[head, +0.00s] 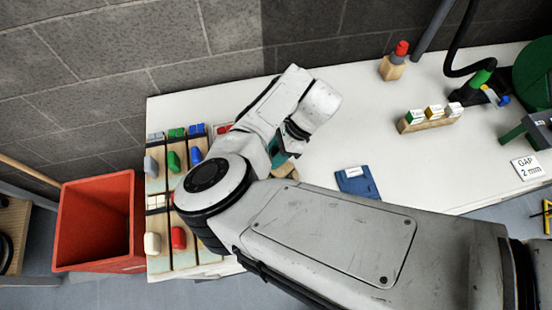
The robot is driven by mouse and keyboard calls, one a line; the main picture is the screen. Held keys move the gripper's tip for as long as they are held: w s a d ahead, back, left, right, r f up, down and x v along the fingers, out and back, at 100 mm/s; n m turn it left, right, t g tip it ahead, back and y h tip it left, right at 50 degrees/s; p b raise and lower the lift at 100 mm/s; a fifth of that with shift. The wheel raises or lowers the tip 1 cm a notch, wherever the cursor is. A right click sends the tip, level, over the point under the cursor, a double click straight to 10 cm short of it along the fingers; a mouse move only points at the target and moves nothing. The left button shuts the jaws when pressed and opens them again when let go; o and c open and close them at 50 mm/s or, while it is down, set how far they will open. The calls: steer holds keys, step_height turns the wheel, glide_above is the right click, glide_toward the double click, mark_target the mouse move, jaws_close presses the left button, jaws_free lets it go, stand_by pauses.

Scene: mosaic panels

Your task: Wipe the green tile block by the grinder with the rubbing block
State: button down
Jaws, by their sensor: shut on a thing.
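My gripper (288,150) is over the left-middle of the white table, pointing down and mostly covered by my own arm. It is shut on a teal block (279,157), of which only a part shows; I cannot tell for sure that this is the rubbing block. A pale wooden piece (285,173) lies just below it in the picture; whether they touch is hidden. The green machine (534,75) at the far right seems to be the grinder.
A sorting panel (184,262) with several coloured blocks is at the left. An orange bin (97,222) stands beside the table. A blue pad (356,182), a red-topped wooden block (393,66), a black hose (449,55) and a "GAP 2 mm" sign (528,168) are around.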

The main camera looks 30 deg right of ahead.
steer(key=shift+w+d, duration=0.35)
steer(key=shift+w, duration=0.35)
steer(key=shift+r, duration=0.1)
step_height(320, 180, up, 2)
steer(key=shift+w+r+p, duration=0.15)
steer(key=shift+r+p, duration=0.1)
steer(key=shift+p, duration=0.8)
steer(key=shift+w+d+r, duration=0.1)
steer(key=shift+w+r, duration=0.05)
steer(key=shift+r, duration=0.7)
steer(key=shift+w+r, duration=0.1)
steer(key=shift+r, duration=0.7)
steer(key=shift+r, duration=0.15)
steer(key=shift+w+r, duration=0.2)
steer(key=shift+r, duration=1.15)
